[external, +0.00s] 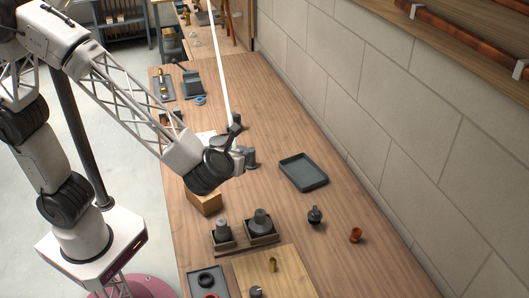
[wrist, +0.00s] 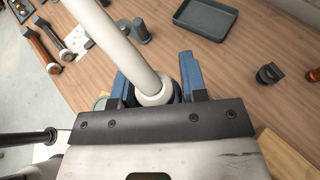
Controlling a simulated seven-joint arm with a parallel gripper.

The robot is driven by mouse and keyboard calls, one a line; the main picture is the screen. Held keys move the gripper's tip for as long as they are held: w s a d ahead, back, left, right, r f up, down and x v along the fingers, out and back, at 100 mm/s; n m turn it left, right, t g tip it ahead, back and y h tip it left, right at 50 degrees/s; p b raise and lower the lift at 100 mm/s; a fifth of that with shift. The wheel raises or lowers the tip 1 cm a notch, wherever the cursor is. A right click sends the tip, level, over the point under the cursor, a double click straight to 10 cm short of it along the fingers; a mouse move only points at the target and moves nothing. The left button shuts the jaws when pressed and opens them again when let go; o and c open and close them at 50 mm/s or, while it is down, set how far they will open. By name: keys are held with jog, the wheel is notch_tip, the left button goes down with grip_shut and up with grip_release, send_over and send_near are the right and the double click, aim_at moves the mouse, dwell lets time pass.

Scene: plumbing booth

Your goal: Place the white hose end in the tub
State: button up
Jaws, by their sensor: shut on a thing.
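The white hose (external: 220,65) runs down from the top of the external view to my gripper (external: 236,132). In the wrist view, the collared white hose end (wrist: 155,93) sits between the blue fingers of my gripper (wrist: 157,82), which is shut on it. The fingers and wrist plate hide part of the end. A shallow dark grey rectangular tray, the only tub-like thing I can make out (external: 304,172), lies empty on the bench to the right of my gripper. It also shows at the top of the wrist view (wrist: 206,17). The hose end is above the bench, apart from the tray.
The block wall (external: 370,110) bounds the bench's right side.

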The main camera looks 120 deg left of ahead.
jog(key=s+d+f, duration=0.1)
jog(key=s+d, duration=0.2)
jog(key=s, duration=0.6)
jog(key=s+d+f, duration=0.2)
jog(key=s+d, duration=0.1)
jog(key=s, duration=0.6)
jog(key=s+d+f+t, duration=0.1)
jog(key=s+d+f, duration=0.1)
jog(key=s, duration=0.7)
jog(key=shift+d+f+m, duration=0.2)
jog(key=shift+d+m, duration=0.2)
jog(key=shift+d, duration=0.15)
jog(key=shift+a, duration=0.1)
jog(key=w+a, duration=0.3)
jog(key=w, duration=0.1)
jog(key=w+a+f, duration=0.1)
jog(key=w+a, duration=0.2)
jog(key=w, duration=0.1)
jog(key=w+a, duration=0.3)
jog(key=w, duration=0.1)
jog(key=shift+w+a+f, duration=0.1)
jog(key=shift+w+f, duration=0.15)
jog(key=shift+w, duration=0.15)
jog(key=shift+f, duration=0.1)
jog(key=shift+f, duration=1.65)
jog(key=shift+f, duration=0.15)
